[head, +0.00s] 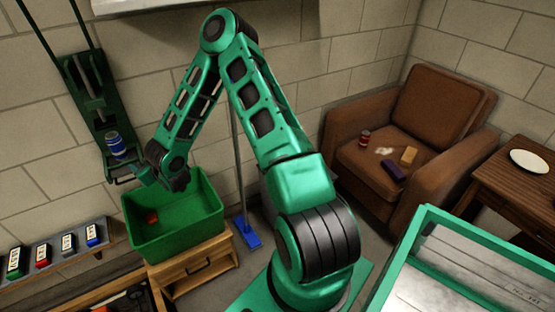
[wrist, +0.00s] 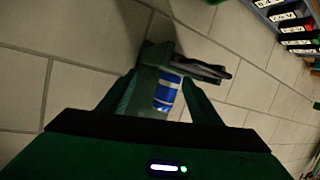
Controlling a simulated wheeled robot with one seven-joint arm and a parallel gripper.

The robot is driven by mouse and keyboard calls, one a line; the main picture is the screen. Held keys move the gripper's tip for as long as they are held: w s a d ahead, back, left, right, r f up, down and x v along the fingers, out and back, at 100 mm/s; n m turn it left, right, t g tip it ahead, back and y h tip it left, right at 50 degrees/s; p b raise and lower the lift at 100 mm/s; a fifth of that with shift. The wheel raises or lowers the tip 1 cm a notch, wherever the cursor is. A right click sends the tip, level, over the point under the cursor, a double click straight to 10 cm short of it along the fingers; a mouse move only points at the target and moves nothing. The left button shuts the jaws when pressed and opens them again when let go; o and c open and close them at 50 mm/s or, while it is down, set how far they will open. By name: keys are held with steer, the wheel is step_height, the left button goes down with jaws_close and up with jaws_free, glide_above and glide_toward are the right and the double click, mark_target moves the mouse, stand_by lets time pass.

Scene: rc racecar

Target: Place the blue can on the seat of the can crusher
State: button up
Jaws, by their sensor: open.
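The blue can (head: 115,142) stands upright at the lower end of the dark green can crusher (head: 88,85), which is mounted on the wall at the left. In the head view it appears to rest on the crusher's seat. My gripper (head: 122,178) is open, just below and to the right of the can. In the wrist view the can (wrist: 166,93) shows ahead, between the two spread fingers of my gripper (wrist: 160,88), with the crusher's dark green body around it. The fingers do not appear closed on the can; the exact gap cannot be told.
A green bin (head: 172,238) with a red item (head: 152,218) inside stands below my gripper on a wooden cabinet (head: 190,272). A wall shelf (head: 55,250) with several colored boxes is at lower left. A brown armchair (head: 440,105) holds a red can (head: 365,138).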

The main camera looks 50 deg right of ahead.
steer(key=s+d+r+m+g+h, duration=0.2)
steer(key=s+d+r+g, duration=0.3)
steer(key=s+d, duration=0.5)
steer(key=s+d+r+m+g+h, duration=0.15)
steer(key=s+d+r+g, duration=0.3)
steer(key=s+d, duration=0.55)
steer(key=s+a+r+m+g+y, duration=0.1)
steer(key=s+a+r, duration=0.1)
steer(key=s, duration=0.8)
steer(key=s+a+r+m+g+y, duration=0.1)
steer(key=s+r, duration=0.3)
steer(key=s, duration=0.6)
steer(key=s+a+r+m+g+y, duration=0.2)
steer(key=s+a+r+g, duration=0.1)
steer(key=s, duration=0.7)
steer(key=shift+s+r, duration=0.3)
steer(key=shift+r, duration=0.1)
steer(key=shift+a+m, duration=0.1)
steer(key=shift+m, duration=0.15)
